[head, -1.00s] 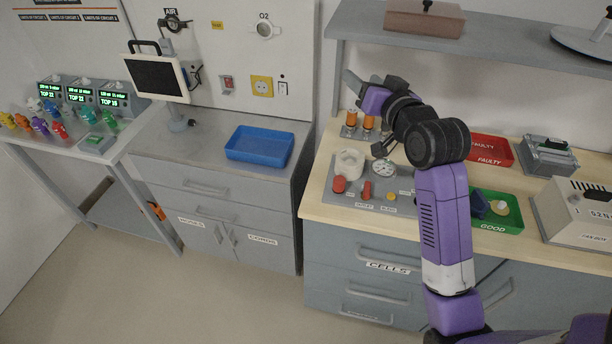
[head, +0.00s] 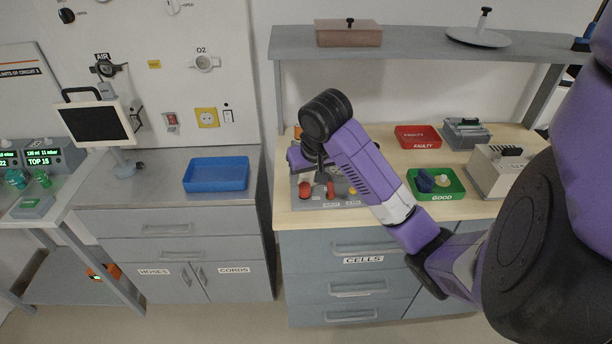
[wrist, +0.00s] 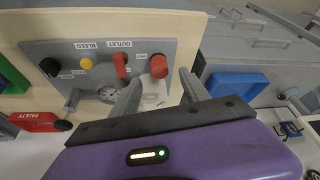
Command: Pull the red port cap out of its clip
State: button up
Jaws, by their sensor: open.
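On the grey panel stand two red parts: a round red knob-like cap (wrist: 159,66), also in the head view (head: 305,189), and a narrower red part (wrist: 121,65) beside the OUTLET label, also in the head view (head: 330,189). The round one looks like the port cap; I cannot make out its clip. My gripper (wrist: 161,76) is open and empty, pointing at the panel. Its fingertips appear either side of the round red cap's near edge in the wrist view; I cannot tell the gap in depth.
The panel (wrist: 45,48) also bears a yellow knob (wrist: 87,64), a black knob (wrist: 50,67), a gauge (wrist: 108,94) and a pale round part (wrist: 155,92) between my fingers. A red tray (head: 418,130) and green tray (head: 465,186) stand right; a blue tray (head: 217,187) stands left.

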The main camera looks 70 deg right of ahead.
aim_at(304, 186)
jog(key=shift+p+x, duration=0.35)
jog(key=shift+x, duration=2.35)
jog(key=shift+c, duration=0.2)
grip_shut()
jog(key=shift+r, duration=0.2)
jog(key=shift+r+p, duration=1.35)
jog(key=shift+r, duration=0.05)
